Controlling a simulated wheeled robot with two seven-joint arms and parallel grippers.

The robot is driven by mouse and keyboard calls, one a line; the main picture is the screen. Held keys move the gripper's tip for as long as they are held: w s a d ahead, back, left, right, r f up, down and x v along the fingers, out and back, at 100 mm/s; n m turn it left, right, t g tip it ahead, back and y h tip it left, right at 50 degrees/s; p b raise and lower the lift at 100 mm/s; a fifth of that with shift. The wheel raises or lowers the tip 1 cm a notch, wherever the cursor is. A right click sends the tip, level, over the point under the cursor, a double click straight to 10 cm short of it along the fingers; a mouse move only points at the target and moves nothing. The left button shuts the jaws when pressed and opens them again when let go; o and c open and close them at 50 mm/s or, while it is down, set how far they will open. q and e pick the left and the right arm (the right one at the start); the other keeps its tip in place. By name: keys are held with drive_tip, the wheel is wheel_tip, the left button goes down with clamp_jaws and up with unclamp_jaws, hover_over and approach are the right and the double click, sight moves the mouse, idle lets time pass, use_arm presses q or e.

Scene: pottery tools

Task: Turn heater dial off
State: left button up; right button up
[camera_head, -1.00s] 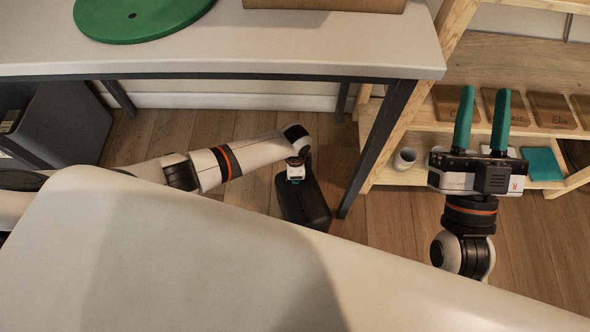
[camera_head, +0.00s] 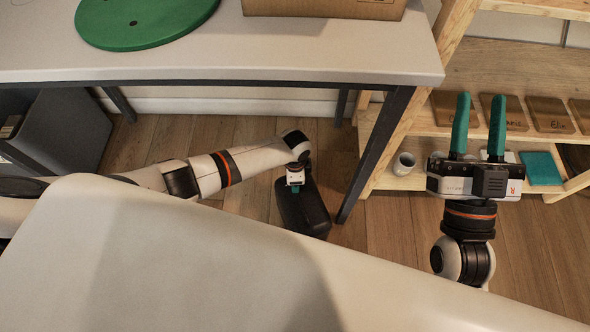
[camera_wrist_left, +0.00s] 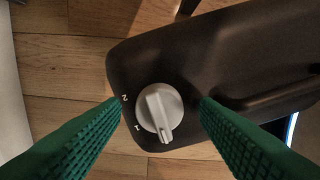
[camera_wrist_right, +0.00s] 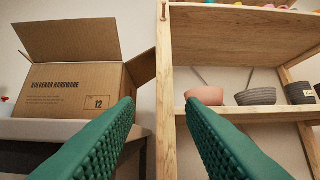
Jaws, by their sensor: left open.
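The black heater (camera_head: 302,208) stands on the wooden floor by the table leg. Its top fills much of the left wrist view (camera_wrist_left: 215,60). The light grey dial (camera_wrist_left: 160,110) sits near the heater's end, with marks "1" and "2" beside it and its pointer toward the lower part of that view, near the "1". My left gripper (camera_wrist_left: 158,118) is open, its green fingers on either side of the dial, with no clear contact. In the head view the left gripper (camera_head: 295,187) is small above the heater. My right gripper (camera_head: 478,128) is open and empty, raised before the shelf.
A table (camera_head: 300,62) with a green disc (camera_head: 140,18) and a cardboard box (camera_head: 325,8) is above the heater; its dark leg (camera_head: 378,150) is close by. A wooden shelf (camera_head: 425,120) with pots and boards stands right. Floor around the heater is clear.

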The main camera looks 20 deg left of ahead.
use_arm(q)
wheel_tip(320, 180, up, 3)
drive_tip(key=shift+f+p, duration=0.1)
drive_tip(key=shift+p, duration=0.65)
wheel_tip(320, 180, up, 3)
drive_tip(key=shift+r+p, duration=0.1)
drive_tip(key=shift+p, duration=0.7)
use_arm(e)
wheel_tip(320, 180, down, 10)
drive_tip(key=w+d+g+h, duration=0.1)
drive_tip(key=w+g+h, duration=0.15)
drive_tip(key=g, duration=0.55)
use_arm(q)
drive_tip(key=shift+r+p, duration=1.25)
drive_tip(key=shift+r, duration=1.65)
use_arm(e)
drive_tip(key=s+d+f+g+h, duration=0.2)
drive_tip(key=s+d+f+g, duration=0.1)
drive_tip(key=s+f+g, duration=0.4)
drive_tip(key=shift+d+f+m, duration=0.15)
drive_tip(key=shift+f+m, duration=0.25)
drive_tip(key=shift+f, duration=0.6)
drive_tip(key=shift+w, duration=0.1)
